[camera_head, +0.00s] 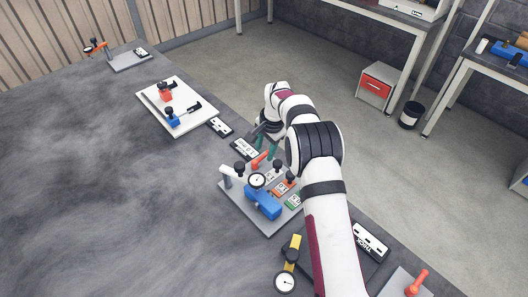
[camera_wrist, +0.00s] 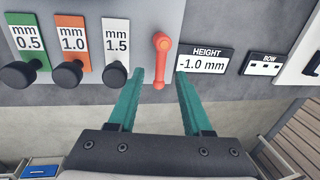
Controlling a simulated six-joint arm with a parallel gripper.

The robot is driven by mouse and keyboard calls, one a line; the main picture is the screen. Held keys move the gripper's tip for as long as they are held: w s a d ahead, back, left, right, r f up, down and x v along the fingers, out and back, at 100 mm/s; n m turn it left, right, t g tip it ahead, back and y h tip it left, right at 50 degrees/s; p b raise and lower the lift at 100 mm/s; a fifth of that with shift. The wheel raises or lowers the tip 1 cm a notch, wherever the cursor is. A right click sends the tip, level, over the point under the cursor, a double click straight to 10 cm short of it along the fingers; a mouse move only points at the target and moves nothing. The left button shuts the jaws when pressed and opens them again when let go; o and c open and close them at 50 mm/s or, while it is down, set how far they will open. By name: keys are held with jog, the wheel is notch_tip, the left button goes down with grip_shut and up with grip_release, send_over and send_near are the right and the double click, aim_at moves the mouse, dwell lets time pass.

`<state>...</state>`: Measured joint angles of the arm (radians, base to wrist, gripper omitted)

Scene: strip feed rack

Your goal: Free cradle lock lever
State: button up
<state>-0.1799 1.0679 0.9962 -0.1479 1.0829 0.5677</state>
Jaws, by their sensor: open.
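An orange-red lever (camera_wrist: 160,61) stands on the grey fixture plate (camera_wrist: 139,16) in the wrist view, at the plate's right end. It also shows in the head view (camera_head: 259,161). No label marks it as the cradle lock lever. My gripper (camera_wrist: 161,74) is open, its two teal fingers on either side of the lever, with gaps on both sides. I cannot tell whether the fingers are level with it in depth. In the head view my gripper (camera_head: 265,149) is at the plate's far edge. A second red lever (camera_head: 416,283) is at the lower right.
Black knobs (camera_wrist: 115,74) with 0.5, 1.0 and 1.5 mm labels stand left of the lever. A height sign (camera_wrist: 205,60) reading -1.0 mm is to its right. The plate carries a dial gauge (camera_head: 257,181) and blue block (camera_head: 263,203). The bench's left side is clear.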

jog(key=shift+w+a+f, duration=0.15)
jog(key=shift+f, duration=1)
jog(key=shift+c, duration=0.2)
grip_shut()
